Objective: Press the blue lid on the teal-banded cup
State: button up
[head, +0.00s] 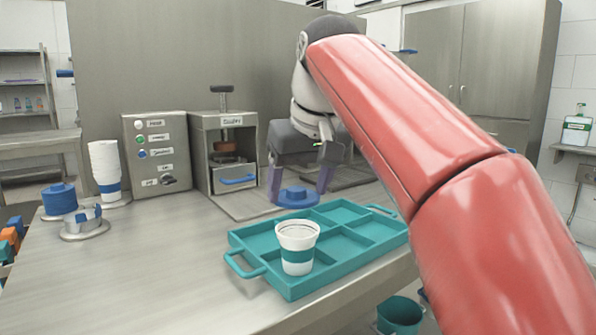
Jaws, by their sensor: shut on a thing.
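The white cup with the teal band (297,252) stands upright and without a lid in the front left part of the teal tray (343,268). My gripper (298,186) is shut on a blue lid (299,197), with one finger on each side of it. The lid is level, behind the cup and above the tray's back edge in the head view. It is apart from the cup. The height of the lid over the table is hard to tell.
A stack of blue lids (60,200), a round metal holder (85,231) and a stack of white cups (105,162) stand at the left. A button panel (157,152) and a metal machine (226,150) stand behind. The table's front left is clear.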

aim_at(305, 202)
jog(key=shift+f+b, duration=1.55)
jog(key=shift+f, duration=0.75)
jog(key=shift+s+d, duration=0.15)
jog(key=shift+s, duration=0.1)
jog(key=shift+f, duration=0.3)
jog(key=o, duration=1)
jog(key=p+v, duration=0.2)
jog(key=v, duration=0.6)
jog(key=shift+f, duration=0.1)
